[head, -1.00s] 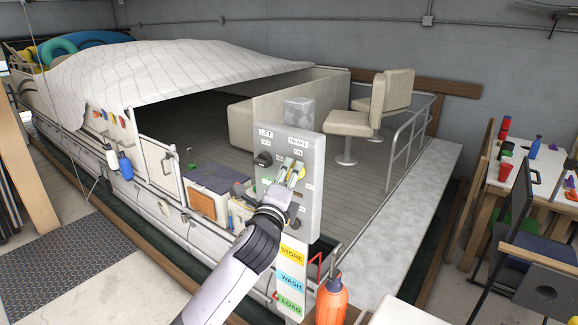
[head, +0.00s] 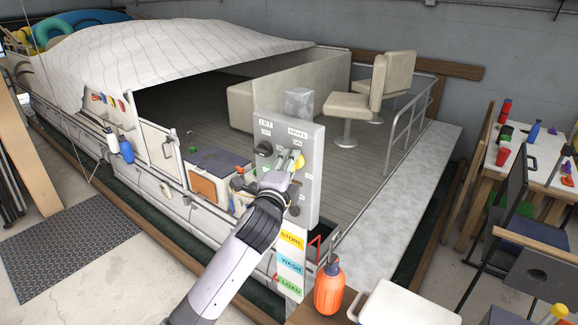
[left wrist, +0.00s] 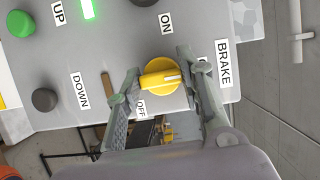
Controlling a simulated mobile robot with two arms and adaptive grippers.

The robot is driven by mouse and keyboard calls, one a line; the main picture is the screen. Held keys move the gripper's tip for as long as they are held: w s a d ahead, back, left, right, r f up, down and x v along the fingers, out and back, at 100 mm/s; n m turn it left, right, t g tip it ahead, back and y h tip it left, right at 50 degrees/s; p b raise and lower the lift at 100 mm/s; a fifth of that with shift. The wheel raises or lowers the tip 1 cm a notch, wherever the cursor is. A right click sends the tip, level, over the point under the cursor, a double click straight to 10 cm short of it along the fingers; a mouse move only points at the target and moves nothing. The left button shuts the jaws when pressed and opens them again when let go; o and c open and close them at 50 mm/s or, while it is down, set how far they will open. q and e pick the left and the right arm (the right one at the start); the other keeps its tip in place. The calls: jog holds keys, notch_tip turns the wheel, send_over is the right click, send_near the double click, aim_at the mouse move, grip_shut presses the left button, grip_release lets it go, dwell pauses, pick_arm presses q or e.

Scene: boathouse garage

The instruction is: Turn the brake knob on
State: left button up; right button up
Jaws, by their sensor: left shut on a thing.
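The yellow brake knob (left wrist: 160,77) is on the grey control panel (left wrist: 60,125), near the BRAKE label, with an ON label above it and an OFF label below it in the left wrist view. A pale mark on the knob points right in that view. My left gripper (left wrist: 159,88) has one finger on each side of the knob and is shut on it. In the head view the left gripper (head: 287,165) is at the panel front, and the knob (head: 299,163) shows partly behind its fingers. My right gripper is not in view.
The panel also has a dark lift knob (head: 264,148), a green button (left wrist: 20,23) and a dark DOWN button (left wrist: 44,100). An orange bottle (head: 329,290) stands below right of the panel. A covered boat (head: 150,70) lies behind.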

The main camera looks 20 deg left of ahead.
pick_arm(q)
jog(key=o, duration=1.2)
jog(key=shift+c, duration=0.2)
jog(key=s, duration=1.2)
jog(key=shift+d, duration=0.25)
